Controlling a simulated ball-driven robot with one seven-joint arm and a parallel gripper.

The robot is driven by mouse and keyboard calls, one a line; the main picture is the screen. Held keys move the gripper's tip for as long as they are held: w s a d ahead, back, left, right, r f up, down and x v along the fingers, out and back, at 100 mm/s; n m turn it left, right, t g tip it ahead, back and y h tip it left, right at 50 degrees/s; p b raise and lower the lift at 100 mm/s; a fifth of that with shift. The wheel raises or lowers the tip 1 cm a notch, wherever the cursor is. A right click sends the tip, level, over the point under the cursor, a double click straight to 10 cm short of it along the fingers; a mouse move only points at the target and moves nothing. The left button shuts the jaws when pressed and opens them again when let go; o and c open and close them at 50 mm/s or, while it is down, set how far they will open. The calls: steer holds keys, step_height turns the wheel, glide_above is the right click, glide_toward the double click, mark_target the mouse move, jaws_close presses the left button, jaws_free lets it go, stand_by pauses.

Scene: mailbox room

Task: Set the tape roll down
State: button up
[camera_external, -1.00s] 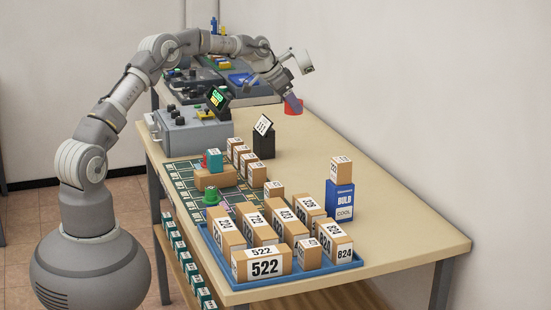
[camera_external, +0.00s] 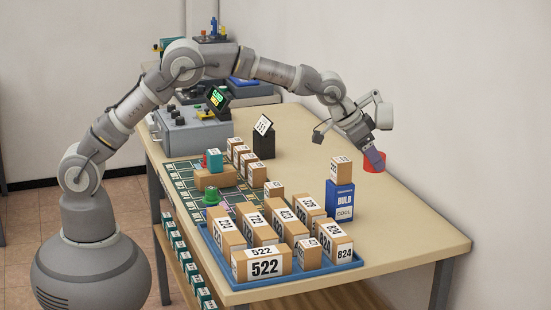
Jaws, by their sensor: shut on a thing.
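The tape roll (camera_external: 376,166) is a small red ring or cylinder at the right, above the far part of the tan table (camera_external: 405,224). My gripper (camera_external: 373,160) points down and to the right, shut on the tape roll. The finger in front hides part of the roll. The roll appears held above the table, behind and to the right of the blue bulb box; its exact height is hard to tell.
A blue bulb box (camera_external: 340,201) with a small numbered box (camera_external: 341,168) on top stands near the roll. A blue tray (camera_external: 290,279) of numbered boxes fills the front. A black sign holder (camera_external: 264,144) stands mid-table. The right side of the table is clear.

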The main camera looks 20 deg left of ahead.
steer(key=s+f+b, duration=0.1)
steer(key=f, duration=0.6)
steer(key=s+d+f+b, duration=0.1)
steer(key=f, duration=0.6)
steer(key=s+d+f+b, duration=0.1)
steer(key=f+b, duration=0.1)
steer(key=f, duration=0.4)
steer(key=shift+s+f, duration=0.35)
steer(key=shift+f, duration=0.05)
steer(key=shift+f, duration=0.2)
steer(key=o, duration=1.1)
steer(key=shift+c, duration=0.2)
steer(key=shift+r, duration=0.15)
